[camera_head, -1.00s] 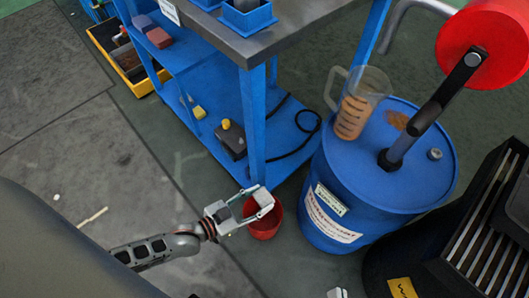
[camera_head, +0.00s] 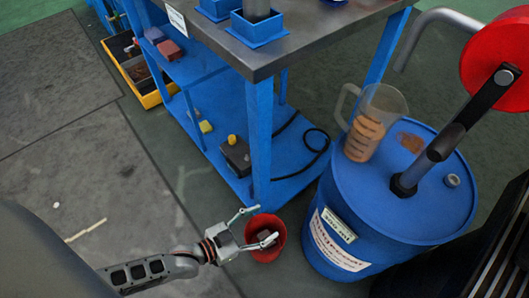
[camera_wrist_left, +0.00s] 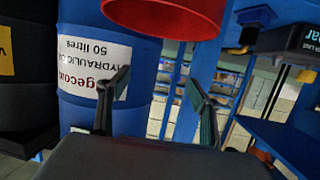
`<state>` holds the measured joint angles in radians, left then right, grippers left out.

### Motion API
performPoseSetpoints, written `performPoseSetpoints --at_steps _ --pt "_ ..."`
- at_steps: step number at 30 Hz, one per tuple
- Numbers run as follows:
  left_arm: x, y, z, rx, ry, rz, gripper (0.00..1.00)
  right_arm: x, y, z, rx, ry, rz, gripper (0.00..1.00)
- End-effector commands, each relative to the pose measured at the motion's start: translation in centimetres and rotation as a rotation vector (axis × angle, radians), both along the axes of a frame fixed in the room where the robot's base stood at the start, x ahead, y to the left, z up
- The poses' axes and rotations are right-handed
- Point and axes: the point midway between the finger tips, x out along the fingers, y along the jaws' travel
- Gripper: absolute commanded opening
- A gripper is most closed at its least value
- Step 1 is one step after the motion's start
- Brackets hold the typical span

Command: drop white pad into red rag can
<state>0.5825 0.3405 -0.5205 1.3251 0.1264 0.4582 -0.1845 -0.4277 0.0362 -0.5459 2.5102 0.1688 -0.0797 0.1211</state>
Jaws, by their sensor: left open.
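The red rag can (camera_head: 281,238) stands on the floor between the workbench's front leg and the blue drum. The pad (camera_head: 264,235), a small pale grey-white piece, shows inside the can's mouth. My left gripper (camera_head: 266,223) is open, its two fingers spread at the left rim of the can and nothing between them. In the left wrist view the open fingers (camera_wrist_left: 158,88) are empty, and part of the red can (camera_wrist_left: 165,14) shows at the top edge. The pad is not visible there. My right gripper is not in view.
A blue drum (camera_head: 350,205) with a measuring jug (camera_head: 375,122) and a pump stands right of the can. The blue workbench (camera_head: 258,135) is behind it, with a dark box (camera_head: 236,158) on its lower shelf. The floor at left is mostly clear.

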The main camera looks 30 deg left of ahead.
Motion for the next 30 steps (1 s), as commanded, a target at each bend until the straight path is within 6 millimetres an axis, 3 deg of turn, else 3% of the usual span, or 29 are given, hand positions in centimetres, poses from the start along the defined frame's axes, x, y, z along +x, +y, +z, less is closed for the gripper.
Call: performPoseSetpoints --at_steps 8,21,30 --pt "-1.8 0.9 0.4 0.001 0.003 0.0 0.64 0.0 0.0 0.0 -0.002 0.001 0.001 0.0" --pt "-8.9 4.5 2.6 0.001 0.003 0.0 0.64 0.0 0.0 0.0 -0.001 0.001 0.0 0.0" --pt "-10.3 5.2 3.2 0.0 -0.001 0.0 0.64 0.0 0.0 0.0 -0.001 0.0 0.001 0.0"
